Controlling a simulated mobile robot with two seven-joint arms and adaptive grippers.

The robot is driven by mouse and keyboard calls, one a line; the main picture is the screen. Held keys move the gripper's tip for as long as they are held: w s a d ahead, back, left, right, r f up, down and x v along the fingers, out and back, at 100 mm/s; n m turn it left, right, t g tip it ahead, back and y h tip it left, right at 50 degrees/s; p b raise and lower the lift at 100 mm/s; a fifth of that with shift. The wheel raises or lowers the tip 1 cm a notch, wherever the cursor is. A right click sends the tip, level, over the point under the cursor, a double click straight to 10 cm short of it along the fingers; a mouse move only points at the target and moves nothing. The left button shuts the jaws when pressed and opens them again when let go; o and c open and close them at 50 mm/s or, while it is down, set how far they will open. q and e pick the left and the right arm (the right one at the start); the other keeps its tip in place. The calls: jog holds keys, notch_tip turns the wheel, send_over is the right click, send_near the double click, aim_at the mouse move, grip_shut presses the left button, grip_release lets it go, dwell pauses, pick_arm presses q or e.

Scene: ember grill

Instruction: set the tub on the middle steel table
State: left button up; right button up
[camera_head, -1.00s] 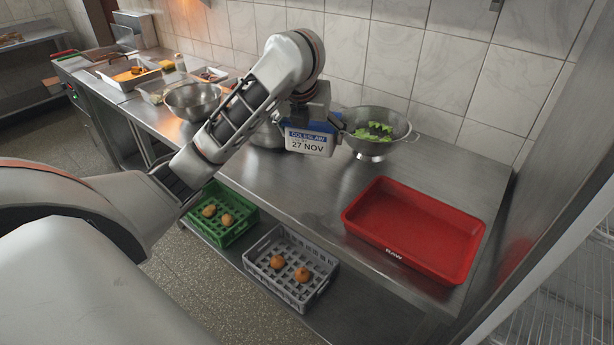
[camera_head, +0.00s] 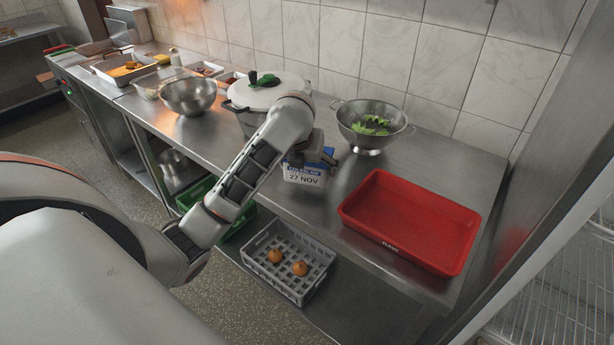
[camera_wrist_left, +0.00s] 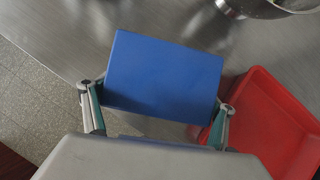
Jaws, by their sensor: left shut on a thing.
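The tub (camera_head: 304,177) is white with a blue lid and a label reading "COLESLAW 27 NOV". My left gripper (camera_head: 318,157) is shut on it, from above and behind the label. In the left wrist view the blue lid (camera_wrist_left: 163,75) sits between the two fingers of my left gripper (camera_wrist_left: 157,116). The tub is at the steel table (camera_head: 262,182), near its front edge, left of the red tray. I cannot tell whether its base touches the steel. My right gripper is not in view.
A red tray (camera_head: 410,213) marked "RAW" lies right of the tub. A colander (camera_head: 370,140) with greens stands behind it, and a lidded pot (camera_head: 240,105) behind-left. A steel bowl (camera_head: 189,97) is further left. A grey crate (camera_head: 290,284) with onions sits on the lower shelf.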

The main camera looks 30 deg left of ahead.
aim_at(307, 177)
pick_arm(q)
notch_tip(307, 177, down, 3)
jog(key=shift+f, duration=0.2)
jog(key=o, duration=2)
jog(key=shift+f, duration=0.1)
jog(key=v, duration=1.2)
